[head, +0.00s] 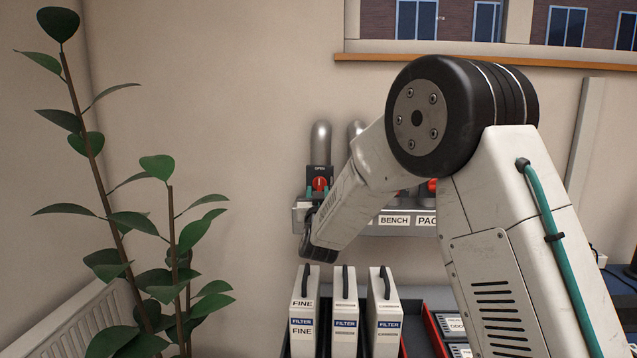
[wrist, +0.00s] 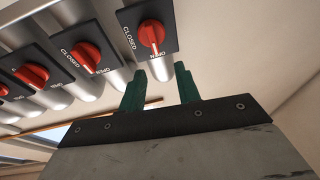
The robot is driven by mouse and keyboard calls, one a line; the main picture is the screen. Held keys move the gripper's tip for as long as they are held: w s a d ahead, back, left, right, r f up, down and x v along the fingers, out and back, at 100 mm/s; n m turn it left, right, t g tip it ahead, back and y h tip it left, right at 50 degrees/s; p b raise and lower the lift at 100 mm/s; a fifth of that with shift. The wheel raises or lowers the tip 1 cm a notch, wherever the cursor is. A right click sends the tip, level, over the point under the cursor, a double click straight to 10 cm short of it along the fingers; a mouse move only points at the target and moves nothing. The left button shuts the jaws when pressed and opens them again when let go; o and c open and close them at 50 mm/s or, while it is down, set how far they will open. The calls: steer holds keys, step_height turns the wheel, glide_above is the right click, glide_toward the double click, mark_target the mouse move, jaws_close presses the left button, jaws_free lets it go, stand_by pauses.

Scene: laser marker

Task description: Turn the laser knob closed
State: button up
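The leftmost red knob (head: 319,184) sits on a black plate marked OPEN at its top, on a grey pipe on the wall. In the wrist view the end knob (wrist: 151,36) of the row is close beyond my fingertips, its white mark pointing to the small label opposite CLOSED's side, which is hard to read. I cannot read a laser label; my arm covers part of the label strip. My gripper (wrist: 158,78) has two green fingers spread apart and empty, apart from the knob. In the head view my gripper (head: 308,240) is mostly hidden, just below the leftmost knob.
More red knobs (wrist: 85,55) run along the row, with BENCH (head: 394,220) on the strip. Three white filter boxes (head: 344,315) stand below my gripper. A tall plant (head: 170,230) and a radiator (head: 85,325) are at left. The wall between plant and knobs is clear.

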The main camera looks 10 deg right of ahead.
mark_target(319, 180)
steer(key=w, duration=0.2)
steer(key=w+d+r+h, duration=0.1)
steer(key=w, duration=0.2)
steer(key=w+d+m+t+h, duration=0.1)
steer(key=w, duration=0.1)
steer(key=shift+w+d+r, duration=0.1)
steer(key=shift+w+r, duration=0.2)
jaws_close()
